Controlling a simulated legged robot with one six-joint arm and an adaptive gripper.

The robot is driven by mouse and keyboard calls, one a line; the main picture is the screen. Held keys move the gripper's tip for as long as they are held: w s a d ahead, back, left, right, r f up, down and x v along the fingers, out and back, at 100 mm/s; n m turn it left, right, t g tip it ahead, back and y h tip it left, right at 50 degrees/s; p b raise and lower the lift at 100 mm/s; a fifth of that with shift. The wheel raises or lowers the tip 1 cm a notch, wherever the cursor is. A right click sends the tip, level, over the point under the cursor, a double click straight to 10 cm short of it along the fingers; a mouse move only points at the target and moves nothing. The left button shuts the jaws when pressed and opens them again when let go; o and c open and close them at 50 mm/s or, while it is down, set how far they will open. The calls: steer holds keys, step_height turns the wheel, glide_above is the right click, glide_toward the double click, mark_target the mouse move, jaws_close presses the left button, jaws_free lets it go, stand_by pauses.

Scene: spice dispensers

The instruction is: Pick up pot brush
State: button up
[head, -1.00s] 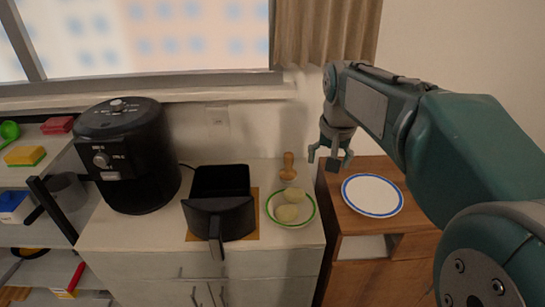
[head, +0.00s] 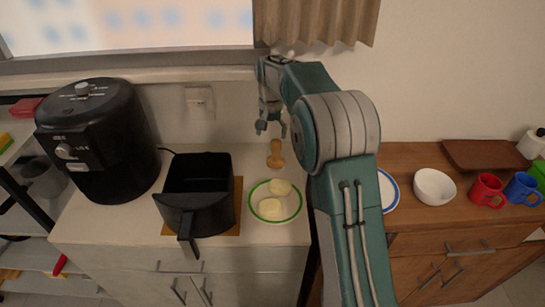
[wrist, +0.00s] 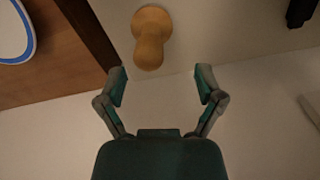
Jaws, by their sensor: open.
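The pot brush (head: 275,155) has a light wooden handle and stands on the white counter against the wall, behind the green-rimmed plate. It also shows in the wrist view (wrist: 150,38), at the top centre, beyond my fingertips. My gripper (head: 270,128) is above the brush in the head view, pointing down. In the wrist view my gripper (wrist: 161,85) has its two fingers spread wide with nothing between them. The brush is apart from both fingers. Its bristles cannot be made out.
The green-rimmed plate (head: 254,208) holds two pale round pieces in front of the brush. A black fryer basket (head: 197,205) and black air fryer (head: 100,140) stand to the left. A wooden cabinet (head: 415,225) on the right bears a white bowl (head: 434,188) and mugs.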

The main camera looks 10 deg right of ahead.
mark_target(276, 147)
steer(key=f, duration=0.2)
steer(key=d+f, duration=0.1)
steer(key=f, duration=0.1)
steer(key=d+f, duration=0.1)
steer(key=f, duration=0.1)
steer(key=shift+w, duration=0.15)
steer(key=shift+a+f, duration=0.25)
steer(key=shift+a, duration=0.15)
steer(key=shift+c, duration=1.2)
steer(key=shift+d, duration=0.25)
jaws_close()
